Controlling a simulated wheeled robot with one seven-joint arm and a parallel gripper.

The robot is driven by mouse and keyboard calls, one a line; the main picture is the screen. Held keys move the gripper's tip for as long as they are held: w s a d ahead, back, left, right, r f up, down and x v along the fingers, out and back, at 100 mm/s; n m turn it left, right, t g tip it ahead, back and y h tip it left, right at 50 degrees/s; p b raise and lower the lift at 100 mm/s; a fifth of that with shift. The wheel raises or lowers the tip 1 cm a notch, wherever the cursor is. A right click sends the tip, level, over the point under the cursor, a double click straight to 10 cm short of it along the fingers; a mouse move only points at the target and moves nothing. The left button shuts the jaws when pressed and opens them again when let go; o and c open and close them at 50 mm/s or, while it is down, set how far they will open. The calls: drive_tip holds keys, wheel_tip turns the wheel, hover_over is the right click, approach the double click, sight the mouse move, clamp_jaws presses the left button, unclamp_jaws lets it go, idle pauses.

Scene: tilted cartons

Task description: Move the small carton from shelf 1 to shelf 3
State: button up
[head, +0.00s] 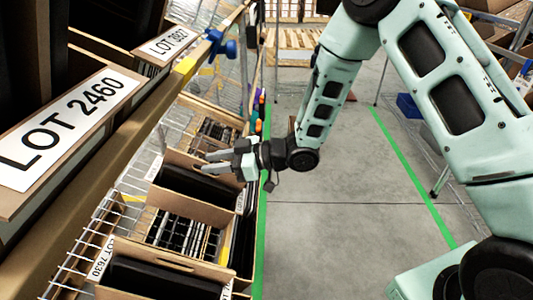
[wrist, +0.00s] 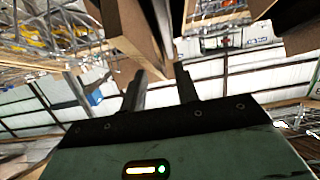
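My gripper (head: 207,162) reaches left over the lower wire shelf in the head view, with two grey fingers apart and nothing visible between them. An open brown carton (head: 210,211) with dark contents is just below the fingers; I cannot tell whether they touch it. In the wrist view the fingers (wrist: 158,84) are spread, with a brown cardboard edge (wrist: 133,35) beyond and between their tips. I cannot tell which carton is the small one. No shelf numbers are readable.
Cartons labelled LOT 2460 (head: 66,127) and LOT 3927 (head: 167,43) sit on the upper shelf behind a tan beam (head: 120,135). A LOT 7630 carton (head: 103,256) stands on the lower shelf. The grey aisle floor (head: 330,215) is clear, with green lines along it.

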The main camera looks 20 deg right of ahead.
drive_tip(key=v, duration=1.5)
drive_tip(key=shift+r, duration=0.1)
drive_tip(key=s+a+r+m+g+h, duration=0.25)
drive_tip(key=s+h, duration=0.45)
drive_tip(key=s, duration=0.4)
drive_tip(key=s+a+r+m+g+h, duration=0.2)
drive_tip(key=s+r+m+g+h, duration=0.15)
drive_tip(key=s+h, duration=0.6)
drive_tip(key=s+r+y+p, duration=0.2)
drive_tip(key=s+r+p, duration=0.1)
drive_tip(key=r+p, duration=0.9)
drive_tip(key=shift+s+r+t+p, duration=0.25)
drive_tip(key=shift+s+t+p, duration=0.1)
drive_tip(key=shift+p, duration=0.3)
